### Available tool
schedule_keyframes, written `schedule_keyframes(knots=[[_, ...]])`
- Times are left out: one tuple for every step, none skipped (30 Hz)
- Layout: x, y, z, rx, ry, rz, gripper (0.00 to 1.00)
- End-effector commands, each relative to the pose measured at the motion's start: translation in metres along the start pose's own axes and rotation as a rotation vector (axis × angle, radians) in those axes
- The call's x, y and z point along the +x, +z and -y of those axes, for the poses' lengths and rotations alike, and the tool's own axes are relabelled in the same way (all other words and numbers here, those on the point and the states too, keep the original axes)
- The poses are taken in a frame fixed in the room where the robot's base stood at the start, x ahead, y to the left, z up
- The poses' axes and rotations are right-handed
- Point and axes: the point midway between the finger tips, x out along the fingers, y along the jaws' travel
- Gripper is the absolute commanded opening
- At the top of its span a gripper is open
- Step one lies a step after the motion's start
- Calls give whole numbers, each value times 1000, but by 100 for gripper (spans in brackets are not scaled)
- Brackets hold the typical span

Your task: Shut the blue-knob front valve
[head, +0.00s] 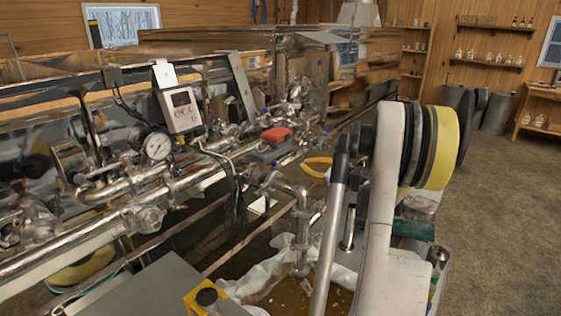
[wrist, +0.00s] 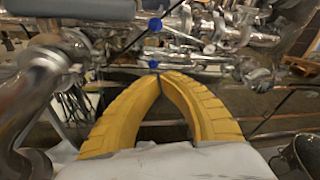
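Several small blue knobs sit on the steel pipework. In the head view, one blue knob (head: 275,163) is beside the pipes left of my gripper (head: 318,166). In the wrist view, a nearer blue knob (wrist: 154,64) is just beyond my yellow fingertips (wrist: 159,77), and another blue knob (wrist: 155,24) is farther off. I cannot tell which knob belongs to the front valve. My gripper's two fingers meet at their tips with nothing visible between them. Whether the tips touch the nearer knob is unclear. My arm partly hides the gripper in the head view.
A dial gauge (head: 157,145) and a grey controller box (head: 181,109) stand to the left. A bent steel pipe (head: 290,188) is close left of the gripper. Open floor (head: 495,215) lies to the right.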

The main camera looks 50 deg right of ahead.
Motion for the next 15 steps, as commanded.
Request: schedule_keyframes(knots=[[2,-2,-1,0,0,0,0],[3,-2,-1,0,0,0,0],[6,-2,-1,0,1,0,0],[10,-2,-1,0,2,0,0],[14,-2,-2,-1,3,1,0],[19,-2,-2,-1,3,1,0],[24,-2,-2,-1,3,1,0],[30,-2,-2,-1,3,1,0],[39,-2,-2,-1,4,1,0],[46,-2,-2,-1,4,1,0],[52,-2,-2,-1,3,1,0],[61,-2,-2,-1,4,1,0],[68,-2,-2,-1,4,1,0],[74,-3,-2,-2,3,1,0],[83,-3,-3,-2,4,1,0]])
